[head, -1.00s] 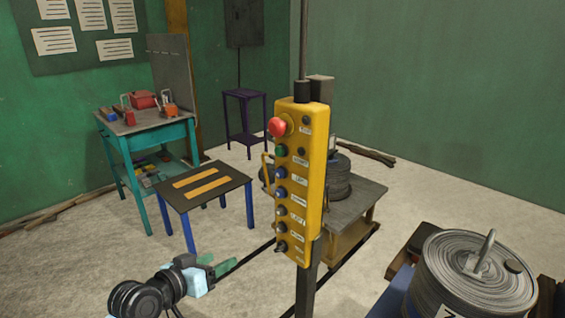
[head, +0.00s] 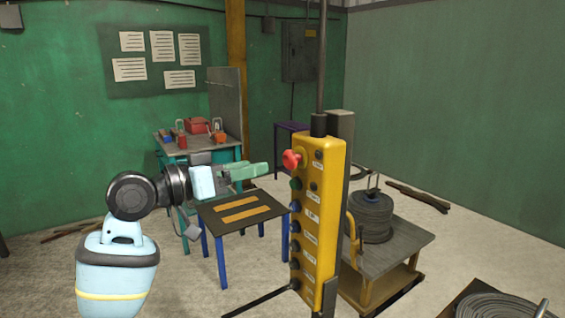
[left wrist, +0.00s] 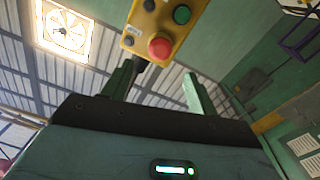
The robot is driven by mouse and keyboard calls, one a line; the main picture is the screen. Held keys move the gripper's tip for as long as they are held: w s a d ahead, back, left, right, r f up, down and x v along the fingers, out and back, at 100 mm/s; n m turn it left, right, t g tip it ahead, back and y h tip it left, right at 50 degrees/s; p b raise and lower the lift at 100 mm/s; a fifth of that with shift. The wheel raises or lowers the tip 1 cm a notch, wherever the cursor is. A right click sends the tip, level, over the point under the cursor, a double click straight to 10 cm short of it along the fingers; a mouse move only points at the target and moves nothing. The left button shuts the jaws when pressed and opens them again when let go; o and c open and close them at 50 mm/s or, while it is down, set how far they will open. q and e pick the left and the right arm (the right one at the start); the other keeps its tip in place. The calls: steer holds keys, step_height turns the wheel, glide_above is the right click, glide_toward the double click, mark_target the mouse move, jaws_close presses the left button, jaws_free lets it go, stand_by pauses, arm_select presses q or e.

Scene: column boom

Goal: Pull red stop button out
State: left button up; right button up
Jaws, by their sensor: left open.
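The red stop button (head: 291,159) is a mushroom knob near the top of the yellow control box (head: 326,210), which hangs upright on a dark post. My left gripper (head: 262,170) is open and empty, just left of the button in the head view, its green fingers pointing at the box. In the left wrist view the red button (left wrist: 160,48) shows beyond the fingers of my left gripper (left wrist: 158,88), roughly between them and apart from both. The box's upper end (left wrist: 150,22) also shows there. My right gripper is not in view.
Below the red button the box carries several smaller buttons, including a green one (head: 296,183). A low table (head: 272,228) with blue legs stands behind the gripper. A wooden cart (head: 410,240) with a cable coil (head: 371,218) stands behind the box at right.

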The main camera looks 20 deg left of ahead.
mark_target(286, 160)
arm_select(q)
steer(key=x, duration=0.6)
steer(key=shift+w+d, duration=0.15)
steer(key=shift+w+d+p, duration=0.3)
steer(key=shift+w+d, duration=0.15)
steer(key=shift+w, duration=0.1)
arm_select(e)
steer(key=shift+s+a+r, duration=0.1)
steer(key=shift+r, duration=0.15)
arm_select(q)
steer(key=shift+c, duration=0.3)
jaws_close()
steer(key=shift+s+a+p, duration=0.35)
steer(key=shift+s+p, duration=0.1)
steer(key=shift+p, duration=0.05)
steer(key=shift+w+f, duration=0.1)
steer(key=shift+c, duration=1.9)
jaws_free()
steer(key=o, duration=0.4)
steer(key=shift+a, duration=0.1)
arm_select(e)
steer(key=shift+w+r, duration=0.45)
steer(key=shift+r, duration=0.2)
